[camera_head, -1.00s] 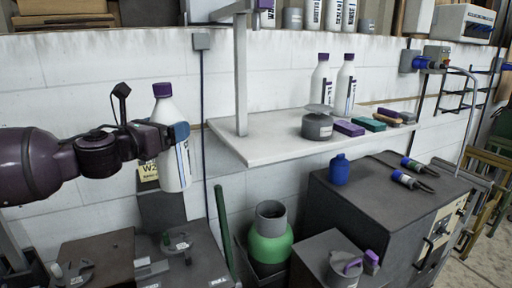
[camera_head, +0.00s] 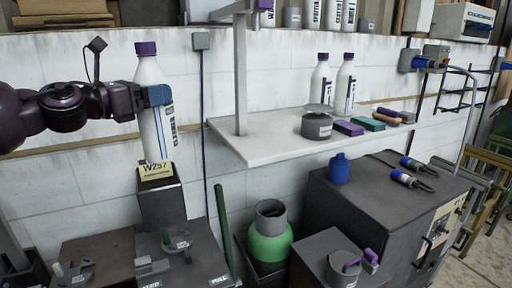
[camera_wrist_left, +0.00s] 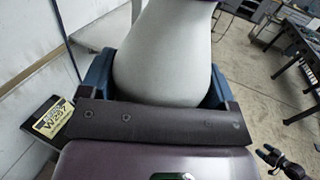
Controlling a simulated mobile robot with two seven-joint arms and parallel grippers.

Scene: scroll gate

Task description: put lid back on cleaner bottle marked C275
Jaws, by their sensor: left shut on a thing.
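My left gripper (camera_head: 156,96) is shut on a white bottle (camera_head: 152,128) with a purple cap, held upright in front of the white wall. Its label has dark vertical lettering like "CLEANER"; I cannot read C275 on it. The bottle's base is just above a yellow sign reading W257 (camera_head: 157,170); I cannot tell whether they touch. In the left wrist view the white bottle body (camera_wrist_left: 165,50) sits between the blue fingers. Two similar capped bottles (camera_head: 320,82) stand on the shelf. I see no loose lid for certain. A small dark gripper-like part (camera_wrist_left: 285,160), probably my right, shows at lower right.
The white shelf (camera_head: 250,150) holds a grey pot (camera_head: 317,124) and several coloured blocks. A post rises at the shelf's left.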

